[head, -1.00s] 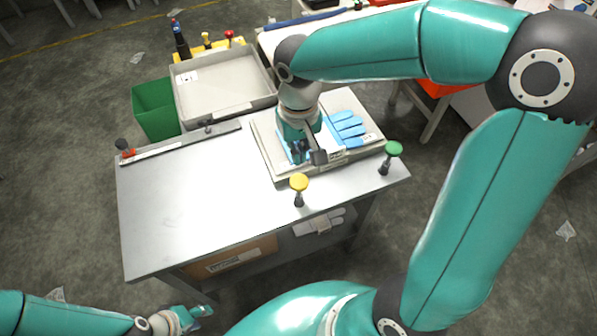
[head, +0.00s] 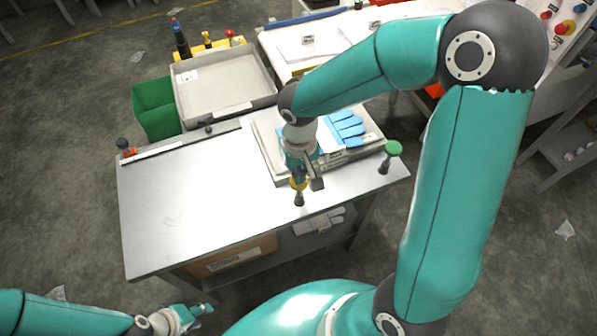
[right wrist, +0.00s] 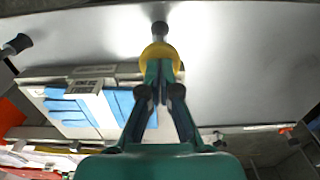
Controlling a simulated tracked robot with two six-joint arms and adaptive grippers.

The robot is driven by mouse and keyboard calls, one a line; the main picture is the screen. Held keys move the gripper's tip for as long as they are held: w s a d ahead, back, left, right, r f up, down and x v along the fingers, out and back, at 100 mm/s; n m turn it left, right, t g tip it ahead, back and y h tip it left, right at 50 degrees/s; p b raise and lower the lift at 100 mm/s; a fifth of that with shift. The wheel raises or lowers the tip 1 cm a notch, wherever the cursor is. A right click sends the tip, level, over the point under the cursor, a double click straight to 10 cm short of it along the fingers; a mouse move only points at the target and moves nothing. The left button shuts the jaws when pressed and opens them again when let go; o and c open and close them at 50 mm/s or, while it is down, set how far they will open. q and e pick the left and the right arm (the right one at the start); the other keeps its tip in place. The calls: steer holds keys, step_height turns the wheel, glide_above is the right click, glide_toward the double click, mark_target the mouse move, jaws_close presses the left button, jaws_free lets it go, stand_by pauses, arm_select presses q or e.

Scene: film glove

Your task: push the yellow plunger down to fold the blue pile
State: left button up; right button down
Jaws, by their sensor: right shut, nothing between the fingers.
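The yellow plunger (head: 299,185) stands upright at the table's front edge, its cap partly hidden by my right gripper (head: 302,178). In the right wrist view the yellow plunger (right wrist: 160,50) shows its round cap right at the fingertips of my right gripper (right wrist: 158,68), which is shut and empty. I cannot tell whether they touch. The blue pile (head: 347,128) of gloves lies on a pale board behind the plunger, partly hidden by my right arm; the blue pile (right wrist: 65,107) also shows in the right wrist view. My left gripper (head: 203,311) hangs low at the front left, too small to judge.
A green-capped plunger (head: 392,148) stands at the table's right corner. A grey tray (head: 182,108) and a green bin (head: 155,108) are behind the table. The left part of the grey tabletop (head: 200,205) is bare. A white glove lies on the lower shelf.

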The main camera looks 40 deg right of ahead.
mark_target(300, 186)
step_height(300, 186, down, 6)
steer(key=b, duration=0.6)
steer(key=shift+r, duration=0.1)
steer(key=shift+s+r, duration=0.1)
steer(key=shift+s, duration=0.05)
steer(key=shift+a, duration=0.1)
steer(key=shift+s, duration=0.1)
stand_by(0.7)
steer(key=shift+r, duration=0.3)
steer(key=r+p, duration=0.1)
steer(key=r, duration=0.1)
steer(key=r+p, duration=0.2)
steer(key=shift+w+r, duration=0.2)
steer(key=shift+r, duration=0.15)
step_height(300, 186, up, 9)
